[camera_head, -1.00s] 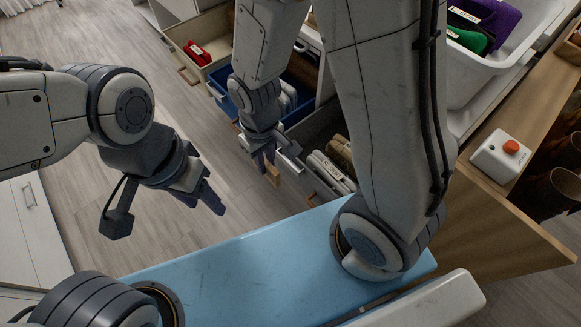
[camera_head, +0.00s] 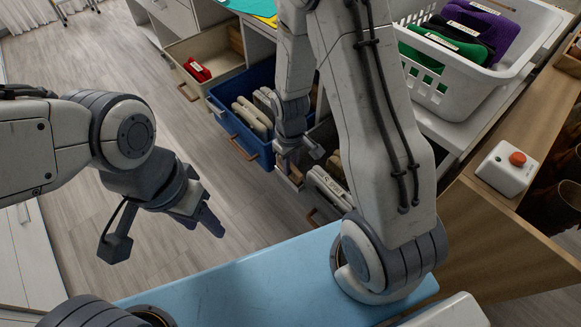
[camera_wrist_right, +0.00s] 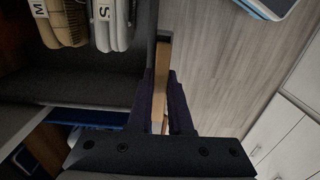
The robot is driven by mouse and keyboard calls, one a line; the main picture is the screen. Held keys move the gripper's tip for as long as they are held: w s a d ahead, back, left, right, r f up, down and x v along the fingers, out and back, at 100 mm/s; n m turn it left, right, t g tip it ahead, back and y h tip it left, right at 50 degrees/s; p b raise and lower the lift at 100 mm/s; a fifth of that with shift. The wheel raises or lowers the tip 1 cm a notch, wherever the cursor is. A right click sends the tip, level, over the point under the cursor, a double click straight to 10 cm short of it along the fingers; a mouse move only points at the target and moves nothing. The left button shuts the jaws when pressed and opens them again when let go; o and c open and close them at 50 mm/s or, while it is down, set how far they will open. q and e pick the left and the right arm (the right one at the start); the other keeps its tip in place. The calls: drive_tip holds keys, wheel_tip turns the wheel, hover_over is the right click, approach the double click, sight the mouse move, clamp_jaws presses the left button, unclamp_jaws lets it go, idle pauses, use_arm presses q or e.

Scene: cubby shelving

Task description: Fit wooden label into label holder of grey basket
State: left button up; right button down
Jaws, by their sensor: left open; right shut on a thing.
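The wooden label (camera_wrist_right: 160,85) is a narrow tan strip, held upright in the picture between the fingers of my right gripper (camera_wrist_right: 163,105). In the head view my right gripper (camera_head: 288,168) is at the front side of the grey basket (camera_head: 318,134), and the label cannot be made out there. In the wrist view the dark basket wall (camera_wrist_right: 151,35) runs just left of the label; I cannot tell whether they touch. The label holder is not clearly visible. My left gripper (camera_head: 208,217) is open and empty, over the floor at the left.
A blue basket (camera_head: 232,125) with light folded items stands left of the grey one. A beige basket (camera_head: 215,62) holds a red item. A white laundry basket (camera_head: 455,95), a box with a red button (camera_head: 508,168) and the light blue surface (camera_head: 240,275) are nearby. Floor at left is free.

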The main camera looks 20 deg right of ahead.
drive_tip(key=shift+f, duration=0.5)
drive_tip(key=c, duration=0.8)
unclamp_jaws()
drive_tip(key=shift+w, duration=0.15)
drive_tip(key=shift+c, duration=0.2)
drive_tip(key=shift+r, duration=0.2)
wheel_tip(320, 180, up, 10)
drive_tip(key=p, duration=0.2)
drive_tip(key=shift+r+p, duration=0.2)
drive_tip(key=shift+p, duration=0.1)
drive_tip(key=s+a+r+n, duration=0.1)
drive_tip(key=s+a+r, duration=0.5)
drive_tip(key=s, duration=0.3)
drive_tip(key=s+a+r+n+y, duration=0.1)
drive_tip(key=s+a+r+n, duration=0.1)
drive_tip(key=s+a+r, duration=0.4)
drive_tip(key=s+r, duration=0.1)
drive_tip(key=s, duration=0.2)
drive_tip(key=shift+a+r, duration=0.15)
drive_tip(key=shift+a, duration=0.05)
drive_tip(key=shift+s, duration=0.1)
